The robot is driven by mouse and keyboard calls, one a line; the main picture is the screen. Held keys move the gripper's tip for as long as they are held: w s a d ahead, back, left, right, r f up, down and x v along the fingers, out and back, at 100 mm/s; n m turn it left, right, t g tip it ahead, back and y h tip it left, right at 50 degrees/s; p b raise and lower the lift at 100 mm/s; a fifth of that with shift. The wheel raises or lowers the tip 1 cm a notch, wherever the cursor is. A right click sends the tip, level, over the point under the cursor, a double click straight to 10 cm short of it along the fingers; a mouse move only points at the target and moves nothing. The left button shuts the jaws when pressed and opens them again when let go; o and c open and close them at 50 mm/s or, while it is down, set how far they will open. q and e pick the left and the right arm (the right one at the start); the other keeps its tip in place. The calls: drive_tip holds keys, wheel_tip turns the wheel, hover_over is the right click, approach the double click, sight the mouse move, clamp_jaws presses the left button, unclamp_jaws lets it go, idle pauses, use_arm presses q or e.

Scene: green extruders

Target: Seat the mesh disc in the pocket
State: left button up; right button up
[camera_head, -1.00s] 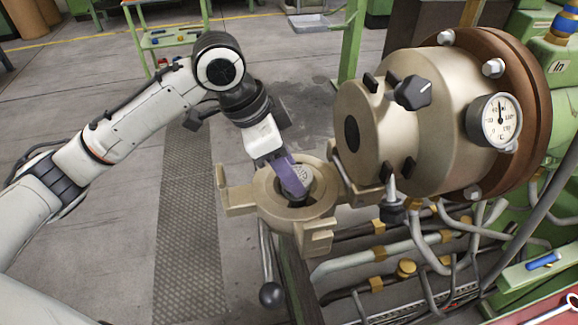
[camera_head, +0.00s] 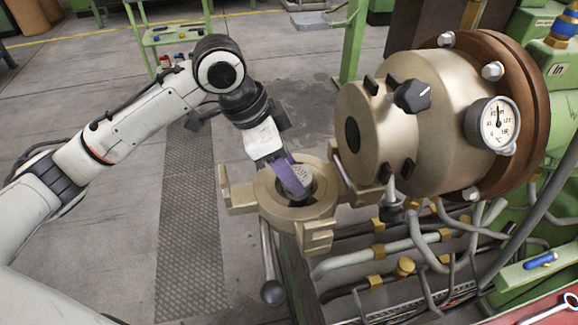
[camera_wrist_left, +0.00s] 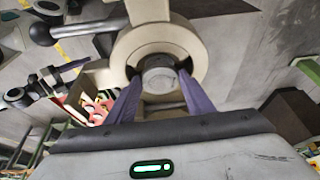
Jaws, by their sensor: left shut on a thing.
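The mesh disc (camera_head: 302,175) is a small grey disc. My left gripper (camera_head: 296,180), with purple fingers, is shut on it at the opening of the beige ring-shaped holder (camera_head: 268,196). The left wrist view also shows the grey disc (camera_wrist_left: 159,78) between the two purple fingers (camera_wrist_left: 160,95), in front of the ring's round opening (camera_wrist_left: 150,35). The disc appears tilted in the head view. I cannot tell whether it touches the pocket, as the fingers hide part of its edge. My right gripper is not in view.
The beige extruder head (camera_head: 385,135) with black knobs and a dial gauge (camera_head: 499,124) stands right of the holder. Pipes (camera_head: 400,245) run below it. A lever with a black ball (camera_head: 272,292) hangs under the holder. Open floor (camera_head: 110,250) lies left.

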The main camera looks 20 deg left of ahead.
use_arm(q)
drive_tip(key=shift+f, duration=0.9)
idle(0.8)
idle(0.5)
drive_tip(key=o, duration=1.2)
drive_tip(key=shift+r, duration=0.1)
drive_tip(key=shift+r, duration=3.9)
